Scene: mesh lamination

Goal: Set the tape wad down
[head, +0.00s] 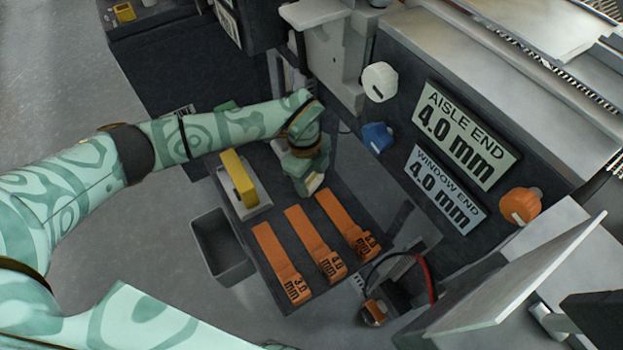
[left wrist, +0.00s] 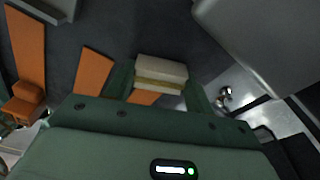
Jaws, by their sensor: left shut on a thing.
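The tape wad is a small cream block with a yellowish band (left wrist: 161,72). It sits between the two green fingers of my left gripper (left wrist: 160,88) in the left wrist view. In the head view my left gripper (head: 311,186) points down over the back part of the dark shelf (head: 345,190), and a pale bit of the wad shows at its tip. The gripper is shut on the wad. I cannot tell whether the wad touches the shelf. My right gripper is not in view.
Several orange gauges (head: 316,247) lie on the shelf in front of the gripper. A yellow block on a pale base (head: 238,180) stands to the left, above a grey open bin (head: 222,246). Knobs and the panel with 4.0 mm signs (head: 463,133) stand at right.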

